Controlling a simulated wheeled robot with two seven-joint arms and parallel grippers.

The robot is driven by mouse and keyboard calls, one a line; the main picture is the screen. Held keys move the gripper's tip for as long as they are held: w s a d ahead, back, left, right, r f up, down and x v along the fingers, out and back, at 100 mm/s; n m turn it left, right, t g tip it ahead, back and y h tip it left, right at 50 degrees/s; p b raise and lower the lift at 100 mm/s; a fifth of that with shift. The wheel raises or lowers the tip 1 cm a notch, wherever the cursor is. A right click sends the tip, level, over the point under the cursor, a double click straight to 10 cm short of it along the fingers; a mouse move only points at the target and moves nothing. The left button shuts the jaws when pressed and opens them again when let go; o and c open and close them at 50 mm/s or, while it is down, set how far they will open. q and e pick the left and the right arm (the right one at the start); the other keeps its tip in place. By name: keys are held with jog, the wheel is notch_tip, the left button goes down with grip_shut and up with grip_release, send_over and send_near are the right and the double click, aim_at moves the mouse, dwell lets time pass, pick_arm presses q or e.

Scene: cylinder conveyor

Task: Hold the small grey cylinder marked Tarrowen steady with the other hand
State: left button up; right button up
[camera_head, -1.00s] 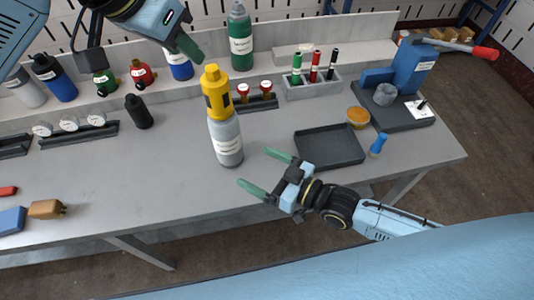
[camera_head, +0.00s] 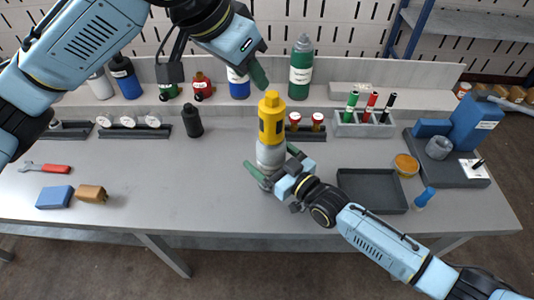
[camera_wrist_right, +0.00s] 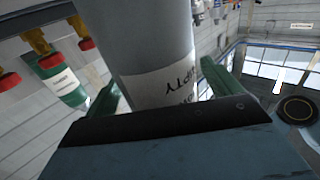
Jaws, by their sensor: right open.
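A grey cylinder (camera_head: 269,156) with a yellow-and-black head (camera_head: 271,118) stands upright on the bench. In the right wrist view the cylinder (camera_wrist_right: 155,45) fills the middle; its white label is partly hidden and its name cannot be read. My right gripper (camera_head: 269,156) is open, with one green finger on each side of the cylinder's lower body. In the wrist view a gap shows beside the left finger; contact on the right is unclear. My left gripper (camera_head: 258,75) hangs just above and left of the yellow head, apart from it; its jaw opening is hidden.
A dark empty tray (camera_head: 372,190) lies right of my right gripper. A green bottle (camera_head: 301,68) and a blue bottle (camera_head: 238,86) stand on the back ledge. Red-topped valves (camera_head: 306,121) sit in a rack close behind the cylinder.

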jog(key=shift+w+a, duration=0.3)
jog(key=shift+a, duration=0.05)
